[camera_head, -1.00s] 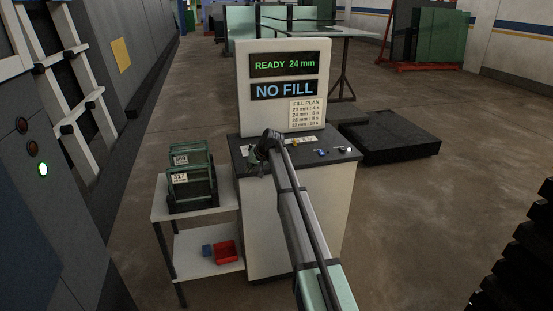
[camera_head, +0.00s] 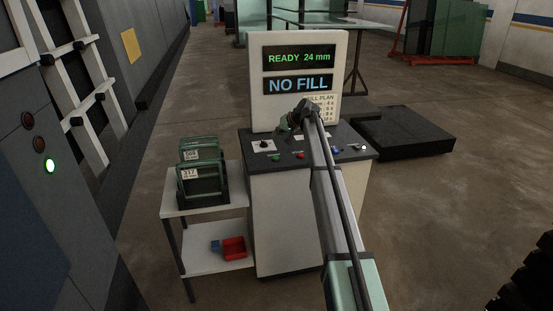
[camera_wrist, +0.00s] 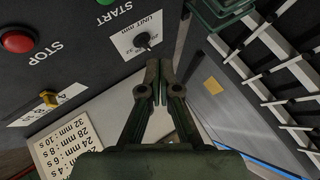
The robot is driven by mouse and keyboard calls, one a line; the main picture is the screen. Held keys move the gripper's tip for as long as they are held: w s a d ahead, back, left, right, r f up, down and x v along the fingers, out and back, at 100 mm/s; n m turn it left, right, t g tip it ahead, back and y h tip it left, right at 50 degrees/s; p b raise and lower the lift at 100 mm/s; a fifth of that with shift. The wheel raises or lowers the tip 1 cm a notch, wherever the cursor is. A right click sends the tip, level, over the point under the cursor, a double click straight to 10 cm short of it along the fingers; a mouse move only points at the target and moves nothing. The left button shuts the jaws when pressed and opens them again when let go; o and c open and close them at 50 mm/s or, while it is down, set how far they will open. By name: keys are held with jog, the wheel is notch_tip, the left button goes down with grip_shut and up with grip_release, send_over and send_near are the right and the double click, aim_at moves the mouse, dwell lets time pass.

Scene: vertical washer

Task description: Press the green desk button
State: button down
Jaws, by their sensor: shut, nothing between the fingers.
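The green desk button (camera_wrist: 105,2) shows at the top edge of the wrist view, cut off by the frame, beside the START label. In the head view it is a tiny green spot (camera_head: 275,157) on the dark desk top (camera_head: 345,156). A red STOP button (camera_wrist: 17,40) sits to its left in the wrist view; it also shows in the head view (camera_head: 300,155). My gripper (camera_wrist: 160,68) is shut and empty, its fingertips appearing below the black UNIT mm knob (camera_wrist: 142,40). In the head view my gripper (camera_head: 288,126) is above the desk, in front of the display panel, apart from the button.
The panel (camera_head: 298,70) reads READY 24 mm and NO FILL. A yellow switch (camera_wrist: 55,95) and a fill plan card (camera_wrist: 66,148) are near my gripper. A side table (camera_head: 210,205) with green racks (camera_head: 202,176) stands left of the desk.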

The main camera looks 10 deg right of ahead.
jog(key=shift+f, duration=0.1)
jog(key=b, duration=0.2)
send_over(277, 158)
notch_tip(277, 158, down, 7)
jog(key=shift+f+b, duration=0.5)
jog(key=shift+f, duration=0.3)
jog(key=shift+f, duration=0.1)
dwell(0.9)
jog(key=shift+f+b, duration=0.35)
jog(key=shift+f+b, duration=0.35)
jog(key=shift+f, duration=0.2)
dwell(0.8)
jog(key=shift+r, duration=1)
jog(key=shift+w, duration=0.1)
